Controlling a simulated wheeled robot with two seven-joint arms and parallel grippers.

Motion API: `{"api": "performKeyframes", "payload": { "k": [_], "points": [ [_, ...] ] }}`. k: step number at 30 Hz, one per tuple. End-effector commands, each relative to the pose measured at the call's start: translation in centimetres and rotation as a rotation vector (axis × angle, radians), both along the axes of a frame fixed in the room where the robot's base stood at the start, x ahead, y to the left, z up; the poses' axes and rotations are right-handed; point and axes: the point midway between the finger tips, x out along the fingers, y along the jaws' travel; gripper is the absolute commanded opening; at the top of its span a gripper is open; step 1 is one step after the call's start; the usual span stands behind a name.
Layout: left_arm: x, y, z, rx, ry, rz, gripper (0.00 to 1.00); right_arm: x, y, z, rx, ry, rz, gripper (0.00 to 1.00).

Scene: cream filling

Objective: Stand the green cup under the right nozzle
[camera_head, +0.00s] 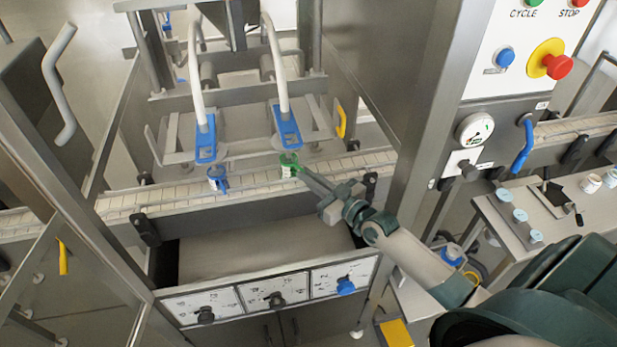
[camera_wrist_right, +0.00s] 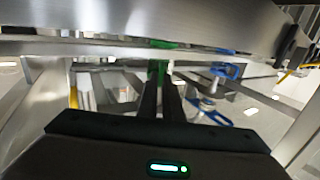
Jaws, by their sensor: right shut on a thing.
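The green cup (camera_head: 289,168) is small, with a green top and a white body. It stands on or just over the conveyor, slightly in front of and below the right nozzle (camera_head: 286,127), a blue clip at the end of a white hose. My right gripper (camera_head: 300,172) reaches in from the right and is shut on the cup. In the right wrist view, green of the cup (camera_wrist_right: 158,70) shows beyond the dark fingers; the rest is hidden. I cannot tell whether its base touches the belt. My left gripper is not in view.
A blue cup (camera_head: 217,180) stands on the conveyor (camera_head: 130,203) below the left nozzle (camera_head: 206,140). Steel frame posts flank the opening. A control panel (camera_head: 520,60) and a side table (camera_head: 505,235) with small items are at the right.

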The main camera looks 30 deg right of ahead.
Motion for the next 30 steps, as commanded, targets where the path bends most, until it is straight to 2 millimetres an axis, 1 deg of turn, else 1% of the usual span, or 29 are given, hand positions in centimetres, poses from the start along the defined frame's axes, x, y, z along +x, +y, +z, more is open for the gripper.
{"api": "performKeyframes", "payload": {
  "k": [14,15,17,26,30],
  "points": [
    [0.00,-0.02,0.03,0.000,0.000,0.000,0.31,-0.02,0.00,-0.19,0.000,-0.001,0.000,0.00],
    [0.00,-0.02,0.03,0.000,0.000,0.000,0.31,-0.02,0.00,-0.18,0.000,-0.001,0.000,0.13],
    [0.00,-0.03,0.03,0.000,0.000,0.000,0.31,-0.02,0.01,-0.19,0.000,-0.001,0.000,0.28],
    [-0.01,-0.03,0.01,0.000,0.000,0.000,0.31,-0.05,0.01,-0.22,0.000,0.000,0.000,0.28],
    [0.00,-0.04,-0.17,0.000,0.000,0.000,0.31,-0.43,-0.08,-0.30,0.000,0.001,0.000,0.28]
  ]
}}
